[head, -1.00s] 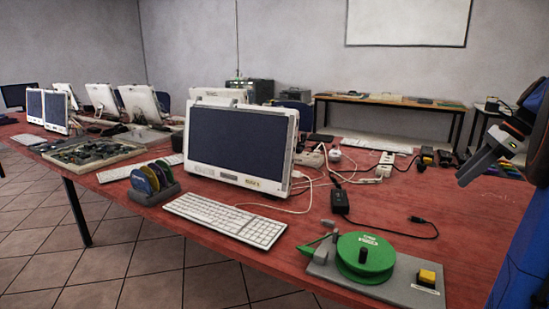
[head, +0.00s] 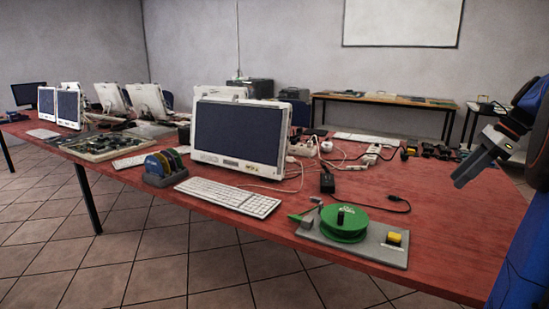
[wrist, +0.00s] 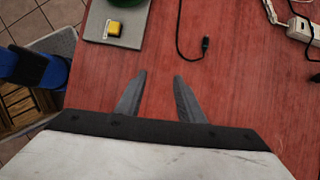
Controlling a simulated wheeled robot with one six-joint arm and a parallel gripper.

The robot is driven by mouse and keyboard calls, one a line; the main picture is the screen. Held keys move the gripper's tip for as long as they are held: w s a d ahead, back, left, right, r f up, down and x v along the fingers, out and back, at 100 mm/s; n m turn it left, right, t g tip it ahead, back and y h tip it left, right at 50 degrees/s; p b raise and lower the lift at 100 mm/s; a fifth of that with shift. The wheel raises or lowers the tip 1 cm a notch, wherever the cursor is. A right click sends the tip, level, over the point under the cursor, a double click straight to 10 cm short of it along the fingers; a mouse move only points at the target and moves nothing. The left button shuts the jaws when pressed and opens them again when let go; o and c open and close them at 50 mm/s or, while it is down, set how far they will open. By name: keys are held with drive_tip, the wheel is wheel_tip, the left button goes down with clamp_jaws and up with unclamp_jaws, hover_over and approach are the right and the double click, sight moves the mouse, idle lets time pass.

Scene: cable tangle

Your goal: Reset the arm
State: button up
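My gripper (head: 466,176) is at the right of the head view, raised above the red table and pointing down to the left. In the wrist view my gripper (wrist: 158,84) shows two grey fingers spread apart with only bare red tabletop between them, so it is open and empty. The arm behind it is folded at the right edge of the head view. A black cable (wrist: 181,35) with a plug end lies on the table just beyond the fingertips in the wrist view, apart from them.
A green reel (head: 344,224) with a yellow button (head: 394,239) sits on a grey base near the table's front edge. A monitor (head: 240,133), a keyboard (head: 228,196), a black adapter (head: 327,182) and tangled cables with power strips (head: 371,155) lie farther back. The right of the red table (head: 440,225) is clear.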

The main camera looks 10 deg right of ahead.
drive_tip(key=s+a+f+n+h, duration=0.1)
drive_tip(key=s+a+f+n, duration=0.2)
drive_tip(key=a, duration=0.4)
drive_tip(key=s+a+f+n+h, duration=0.1)
drive_tip(key=s+a+n, duration=0.1)
drive_tip(key=a+n, duration=0.35)
drive_tip(key=s+a+f+n+h, duration=0.1)
drive_tip(key=s+a+f+n, duration=0.15)
drive_tip(key=a, duration=0.65)
drive_tip(key=s+a+f+n+t+h, duration=0.1)
drive_tip(key=s+a+f+n, duration=0.9)
drive_tip(key=s+n, duration=0.3)
drive_tip(key=shift+s+a+f+n+h, duration=0.15)
drive_tip(key=shift+s+f+n+h, duration=0.15)
drive_tip(key=shift+s+f, duration=0.45)
